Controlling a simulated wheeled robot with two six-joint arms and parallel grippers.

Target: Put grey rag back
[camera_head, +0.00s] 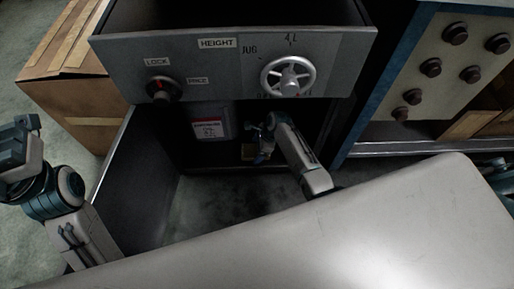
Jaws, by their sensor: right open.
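My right arm reaches into the dark lower compartment of the cabinet (232,60). My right gripper (261,142) is inside it, small and in shadow, with its jaws open. The grey rag cannot be made out clearly; a small blurred patch of pale and brownish shapes lies around the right fingertips, and I cannot tell whether the rag is among them. My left gripper (17,143) is at the far left edge, outside the cabinet, and its jaws cannot be read.
A grey canister (210,121) with a white and red label stands in the compartment, left of my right gripper. The cabinet door (137,190) hangs open at left. Above are a lock knob (163,90) and a handwheel (288,75). A cardboard box (75,95) stands behind left.

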